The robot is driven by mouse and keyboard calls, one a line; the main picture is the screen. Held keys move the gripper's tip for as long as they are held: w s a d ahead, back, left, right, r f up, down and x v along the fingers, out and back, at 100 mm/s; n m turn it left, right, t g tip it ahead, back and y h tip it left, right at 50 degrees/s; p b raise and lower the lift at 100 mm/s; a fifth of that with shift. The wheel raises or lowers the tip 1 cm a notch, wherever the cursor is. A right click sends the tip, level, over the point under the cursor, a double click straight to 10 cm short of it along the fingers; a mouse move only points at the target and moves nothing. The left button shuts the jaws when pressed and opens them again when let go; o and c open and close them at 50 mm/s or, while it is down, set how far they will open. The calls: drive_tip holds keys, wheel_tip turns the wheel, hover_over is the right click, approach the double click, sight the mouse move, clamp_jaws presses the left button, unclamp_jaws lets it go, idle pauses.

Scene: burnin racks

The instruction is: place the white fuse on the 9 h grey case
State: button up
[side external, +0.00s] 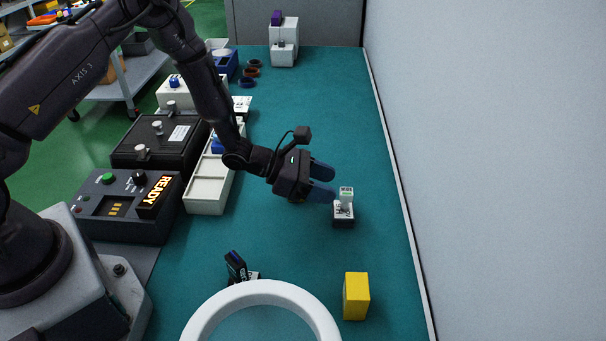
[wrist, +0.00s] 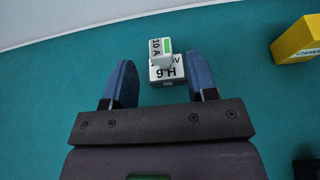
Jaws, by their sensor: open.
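The white fuse (side external: 346,193), marked "10 A" with a green patch, sits on top of the small grey case (side external: 343,216). In the wrist view the fuse (wrist: 156,50) covers part of the white "9 H" label on the case (wrist: 168,72). My gripper (side external: 331,182) is open and empty, just left of the fuse in the side view. In the wrist view its two blue fingers (wrist: 160,62) stand apart to either side of the fuse and case, with clear gaps. The underside of the fuse is hidden.
A yellow block (side external: 356,296) stands near the front, also in the wrist view (wrist: 298,40). A white ring (side external: 262,292) and a small dark item (side external: 236,266) lie in front. A white divided tray (side external: 209,184) and black READY box (side external: 125,205) are left. The teal mat is clear behind the case.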

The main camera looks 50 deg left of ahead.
drive_tip(key=v, duration=0.6)
drive_tip(key=s+d+r+m+g, duration=0.2)
drive_tip(key=s+r+m+g, duration=0.2)
drive_tip(key=s+r+m, duration=0.35)
drive_tip(key=s+d+r+m+g, duration=0.3)
drive_tip(key=s+r+m, duration=0.1)
drive_tip(key=r+m, duration=0.55)
drive_tip(key=s+a+r+m+t+y, duration=0.3)
drive_tip(key=s+a+r+m+y, duration=0.5)
drive_tip(key=s, duration=0.4)
drive_tip(key=shift+s+a+m+y, duration=0.2)
drive_tip(key=shift+a+m+y, duration=0.5)
drive_tip(key=shift+a+m, duration=0.4)
drive_tip(key=shift+r, duration=0.1)
